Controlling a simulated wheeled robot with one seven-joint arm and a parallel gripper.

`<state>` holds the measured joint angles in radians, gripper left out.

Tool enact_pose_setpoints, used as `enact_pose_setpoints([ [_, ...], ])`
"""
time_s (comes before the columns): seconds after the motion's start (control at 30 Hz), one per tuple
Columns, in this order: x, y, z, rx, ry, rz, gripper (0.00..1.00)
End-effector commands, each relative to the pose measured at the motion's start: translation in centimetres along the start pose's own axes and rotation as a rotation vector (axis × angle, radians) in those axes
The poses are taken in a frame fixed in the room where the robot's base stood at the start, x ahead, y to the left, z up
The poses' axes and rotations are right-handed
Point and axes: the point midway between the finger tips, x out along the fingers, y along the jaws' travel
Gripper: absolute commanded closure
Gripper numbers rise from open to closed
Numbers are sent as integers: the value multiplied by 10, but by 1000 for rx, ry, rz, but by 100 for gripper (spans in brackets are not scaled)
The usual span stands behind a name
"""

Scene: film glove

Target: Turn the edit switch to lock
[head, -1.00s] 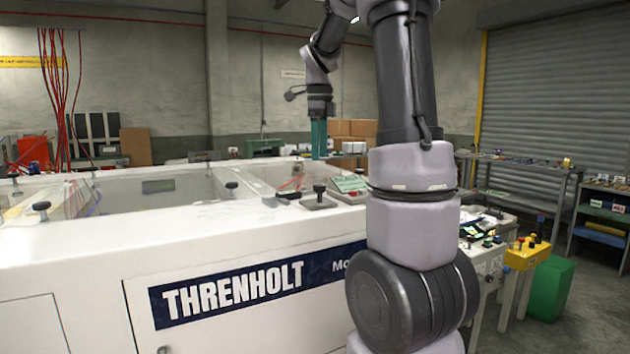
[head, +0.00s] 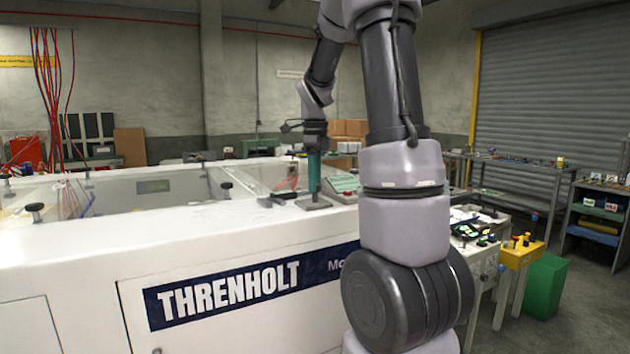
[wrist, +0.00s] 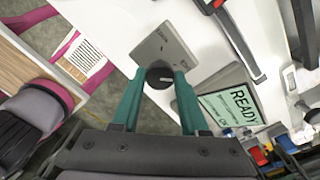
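The edit switch is a round dark knob (wrist: 159,77) with a pale pointer mark, on a grey square plate (wrist: 168,48) on the white machine top. The plate bears small lettering too fine to read surely. It also shows in the head view as a grey plate (head: 313,204); there the knob is hidden by my fingers. My gripper (wrist: 161,73) points down with its two teal fingers apart, one on each side of the knob. It also shows in the head view (head: 314,189). I see no clear grip on the knob.
A green READY screen (wrist: 235,103) stands close to the right of the switch in the wrist view. A dark bar-like handle (wrist: 238,40) lies beyond it. Red cables (head: 50,90) hang at the far left. A yellow button box (head: 521,253) is at the right.

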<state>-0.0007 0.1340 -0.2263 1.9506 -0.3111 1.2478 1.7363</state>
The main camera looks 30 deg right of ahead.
Motion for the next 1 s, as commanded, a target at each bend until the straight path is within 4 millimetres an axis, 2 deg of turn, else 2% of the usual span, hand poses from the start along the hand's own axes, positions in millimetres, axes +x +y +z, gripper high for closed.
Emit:
enact_pose_setpoints([
  [0.03, 0, 0, 0, 0, 0, -1, 95],
  [0.07, 0, 0, 0, 0, 0, -1, 100],
  [0.47, 0, 0, 0, -68, 0, -1, 100],
  [0.67, 0, 0, 0, -200, 0, -1, 100],
  [1.0, -1, 0, 0, -518, 0, -2, 100],
])
